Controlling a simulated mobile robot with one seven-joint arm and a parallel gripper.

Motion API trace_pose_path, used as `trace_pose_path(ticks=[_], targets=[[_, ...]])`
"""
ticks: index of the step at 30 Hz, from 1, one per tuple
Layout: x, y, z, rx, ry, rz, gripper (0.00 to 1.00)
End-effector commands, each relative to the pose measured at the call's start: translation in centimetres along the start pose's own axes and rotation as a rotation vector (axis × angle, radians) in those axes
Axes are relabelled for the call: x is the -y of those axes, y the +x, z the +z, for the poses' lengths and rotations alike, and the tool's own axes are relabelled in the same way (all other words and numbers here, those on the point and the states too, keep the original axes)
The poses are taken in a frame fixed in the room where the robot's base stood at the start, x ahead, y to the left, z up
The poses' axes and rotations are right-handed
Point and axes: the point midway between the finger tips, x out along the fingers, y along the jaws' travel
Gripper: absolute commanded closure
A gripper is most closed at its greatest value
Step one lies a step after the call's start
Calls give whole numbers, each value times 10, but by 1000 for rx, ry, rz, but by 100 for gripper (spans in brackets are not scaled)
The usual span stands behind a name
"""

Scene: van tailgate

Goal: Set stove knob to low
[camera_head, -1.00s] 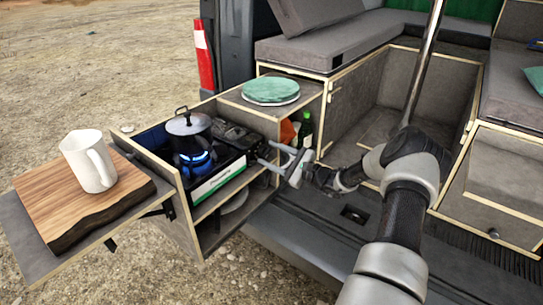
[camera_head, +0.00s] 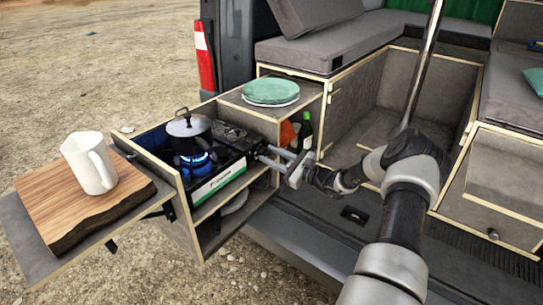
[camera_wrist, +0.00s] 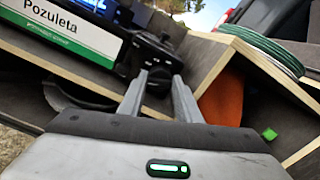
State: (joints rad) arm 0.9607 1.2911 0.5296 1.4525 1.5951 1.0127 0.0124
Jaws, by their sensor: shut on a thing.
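The camping stove (camera_head: 219,178) sits in the pull-out box, with a green and white label on its side. A blue flame (camera_head: 196,160) burns under the dark pot (camera_head: 187,130). The black stove knob (camera_wrist: 157,85) is at the stove's right end and shows between my fingertips in the wrist view. My gripper (camera_head: 262,153) reaches in from the right and is shut on the knob; its fingertips also show in the wrist view (camera_wrist: 158,76). The knob's setting mark cannot be made out. In the head view the fingers mostly hide the knob.
Green plates (camera_head: 270,91) lie on the box top, just behind my gripper. A green bottle (camera_head: 305,132) and an orange item (camera_head: 288,132) stand in the compartment beside it. A white mug (camera_head: 90,163) stands on a wooden board (camera_head: 75,215) at left.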

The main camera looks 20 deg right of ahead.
Motion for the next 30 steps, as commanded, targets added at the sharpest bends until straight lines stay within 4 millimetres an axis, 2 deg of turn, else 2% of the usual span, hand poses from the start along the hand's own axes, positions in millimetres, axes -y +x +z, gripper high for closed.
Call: trace_pose_path(ticks=[30], targets=[[4,-1,-2,-2,954,-1,92]])
